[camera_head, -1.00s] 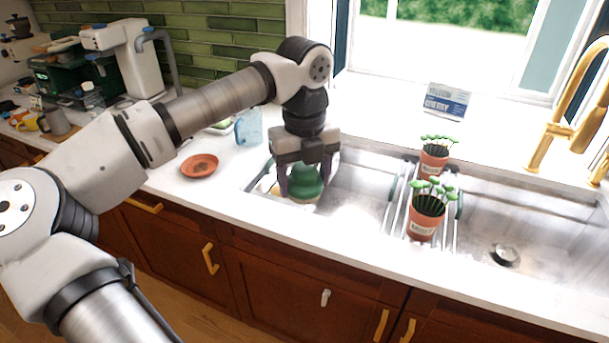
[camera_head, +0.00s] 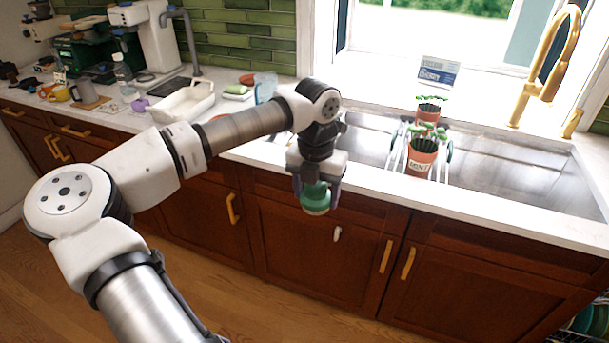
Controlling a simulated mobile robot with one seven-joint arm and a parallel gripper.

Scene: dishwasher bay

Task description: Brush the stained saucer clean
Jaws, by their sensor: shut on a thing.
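My gripper (camera_head: 316,196) points down in front of the counter's front edge, over the brown cabinet doors. It is shut on a green brush (camera_head: 316,190) with a rounded green top and a pale underside. The brush is held in the air, apart from any surface. The terracotta saucer with a dark stain, seen earlier on the counter left of the sink, is now mostly or wholly hidden behind my arm.
The sink (camera_head: 500,160) lies behind and right of my gripper. Two potted plants, a front one (camera_head: 421,158) and a rear one (camera_head: 428,110), stand at its rack. A white tray (camera_head: 185,104), a sponge dish (camera_head: 237,92) and a blue cup (camera_head: 265,88) are on the counter.

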